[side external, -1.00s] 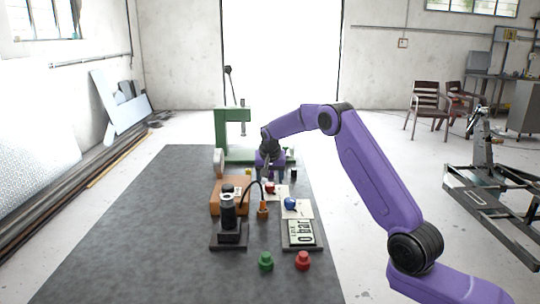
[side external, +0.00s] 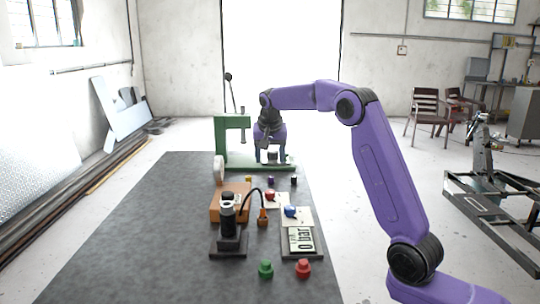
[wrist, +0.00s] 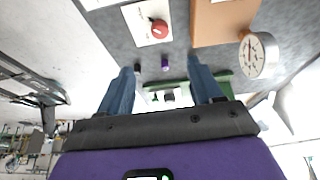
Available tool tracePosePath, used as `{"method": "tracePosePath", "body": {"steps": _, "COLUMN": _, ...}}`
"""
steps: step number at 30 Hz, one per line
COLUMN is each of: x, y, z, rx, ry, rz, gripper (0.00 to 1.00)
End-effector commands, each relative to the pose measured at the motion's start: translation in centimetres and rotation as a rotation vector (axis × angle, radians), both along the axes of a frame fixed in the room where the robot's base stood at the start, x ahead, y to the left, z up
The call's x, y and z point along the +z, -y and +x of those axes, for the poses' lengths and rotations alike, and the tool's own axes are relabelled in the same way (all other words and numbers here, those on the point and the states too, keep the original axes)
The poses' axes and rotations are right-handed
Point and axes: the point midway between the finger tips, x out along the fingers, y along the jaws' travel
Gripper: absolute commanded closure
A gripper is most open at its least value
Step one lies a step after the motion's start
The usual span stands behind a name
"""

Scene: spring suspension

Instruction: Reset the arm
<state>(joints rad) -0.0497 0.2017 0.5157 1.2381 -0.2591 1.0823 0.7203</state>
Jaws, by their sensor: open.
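My gripper (side external: 271,158) is raised above the far end of the dark table, in front of the green press frame (side external: 222,145). In the wrist view its two blue fingers (wrist: 161,66) are spread apart, with nothing held between them. A small purple piece (wrist: 165,63) shows in the gap, lying on the table below; it also shows in the side view (side external: 271,181).
A green button (side external: 265,268) and red button (side external: 303,267) sit in front. The table's left side is clear.

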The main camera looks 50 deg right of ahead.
Motion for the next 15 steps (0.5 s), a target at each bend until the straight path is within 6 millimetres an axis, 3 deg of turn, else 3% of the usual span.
{"method": "tracePosePath", "body": {"steps": 11, "x": 0.0, "y": -0.2, "z": 0.0, "rx": 0.007, "ry": -0.001, "rz": 0.0, "gripper": 0.35}}
{"method": "tracePosePath", "body": {"steps": 15, "x": -0.1, "y": -2.2, "z": -0.5, "rx": 0.073, "ry": -0.016, "rz": 0.004, "gripper": 0.35}}
